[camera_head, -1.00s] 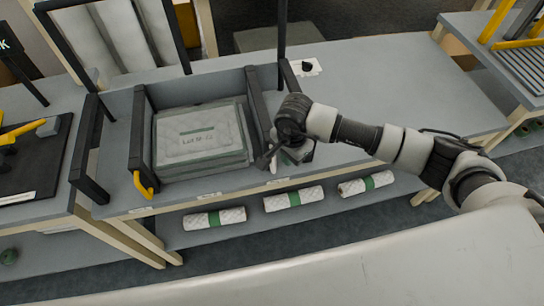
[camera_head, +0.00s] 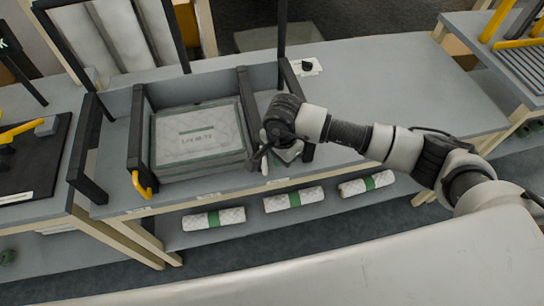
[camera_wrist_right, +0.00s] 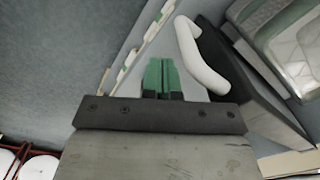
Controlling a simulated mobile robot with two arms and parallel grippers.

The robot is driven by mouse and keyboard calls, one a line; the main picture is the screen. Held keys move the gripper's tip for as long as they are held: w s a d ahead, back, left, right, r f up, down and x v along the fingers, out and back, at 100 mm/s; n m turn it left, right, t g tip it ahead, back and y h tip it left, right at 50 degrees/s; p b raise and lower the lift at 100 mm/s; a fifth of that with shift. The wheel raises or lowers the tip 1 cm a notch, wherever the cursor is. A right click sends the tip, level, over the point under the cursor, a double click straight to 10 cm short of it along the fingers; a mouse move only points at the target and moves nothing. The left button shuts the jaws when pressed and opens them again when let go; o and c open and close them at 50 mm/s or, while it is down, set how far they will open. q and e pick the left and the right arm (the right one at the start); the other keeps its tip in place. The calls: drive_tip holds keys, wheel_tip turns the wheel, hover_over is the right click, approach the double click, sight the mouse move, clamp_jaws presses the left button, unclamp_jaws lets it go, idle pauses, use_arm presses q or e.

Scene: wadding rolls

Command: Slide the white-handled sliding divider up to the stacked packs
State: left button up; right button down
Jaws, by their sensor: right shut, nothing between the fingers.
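The stacked packs (camera_head: 205,125), pale quilted with a green band and a lot label, lie in the bay. They also show at top right in the wrist view (camera_wrist_right: 298,45). The sliding divider (camera_head: 246,95) is a dark upright panel just right of the packs. I cannot tell whether it touches them. Its white handle (camera_wrist_right: 198,58) is a curved bar in the wrist view, on the panel's near side. My right gripper (camera_head: 266,160) is at the divider's front end. Its green fingertips (camera_wrist_right: 160,75) are together and empty, just left of the handle. My left gripper is out of view.
A yellow handle (camera_head: 142,184) is on the dark frame left of the packs. Another dark upright frame (camera_head: 291,85) stands right of the divider. Several white rolls with green bands, one here (camera_head: 293,199), lie on the lower shelf. The table (camera_head: 400,85) to the right is mostly clear.

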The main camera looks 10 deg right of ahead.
drive_tip(key=shift+s+a+f, duration=0.35)
drive_tip(key=shift+s+f, duration=0.1)
drive_tip(key=shift+f, duration=0.3)
drive_tip(key=shift+d, duration=0.1)
drive_tip(key=shift+d+b, duration=0.3)
drive_tip(key=shift+d, duration=0.9)
wheel_tip(320, 180, up, 10)
drive_tip(key=p, duration=0.5)
drive_tip(key=shift+w+a+f, duration=0.15)
drive_tip(key=shift+w+f, duration=0.1)
drive_tip(key=shift+w, duration=0.1)
